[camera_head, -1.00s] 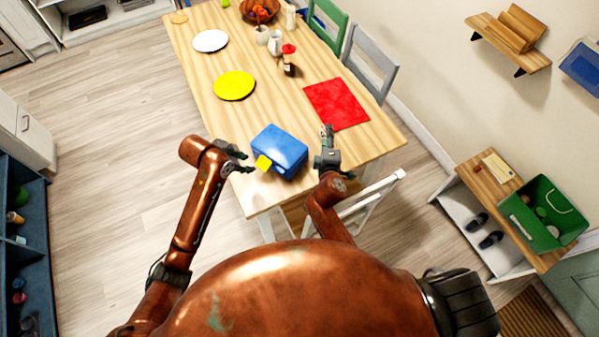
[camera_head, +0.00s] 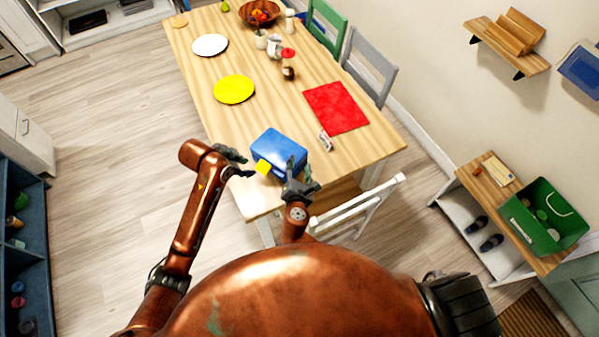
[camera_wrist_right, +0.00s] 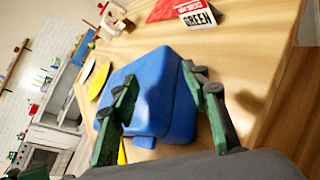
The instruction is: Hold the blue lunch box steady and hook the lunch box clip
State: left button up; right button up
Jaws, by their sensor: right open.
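The blue lunch box (camera_head: 281,146) stands near the front edge of the wooden table, with a yellow clip (camera_head: 263,166) on its front left side. My left gripper (camera_head: 246,164) is just left of the box, its fingers apart and empty. My right gripper (camera_head: 298,172) is open at the box's front right side. In the right wrist view its fingers frame the lunch box (camera_wrist_right: 158,85), and I cannot tell whether they touch it. A little of the yellow clip (camera_wrist_right: 122,152) shows there behind a finger.
A yellow plate (camera_head: 234,89) and white plate (camera_head: 210,45) are farther back. A white chair (camera_head: 358,207) stands at the table's right front.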

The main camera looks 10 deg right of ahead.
jog(key=shift+x, duration=1.05)
jog(key=shift+s, duration=0.15)
jog(key=c, duration=1.1)
jog(key=shift+f, duration=0.1)
grip_shut()
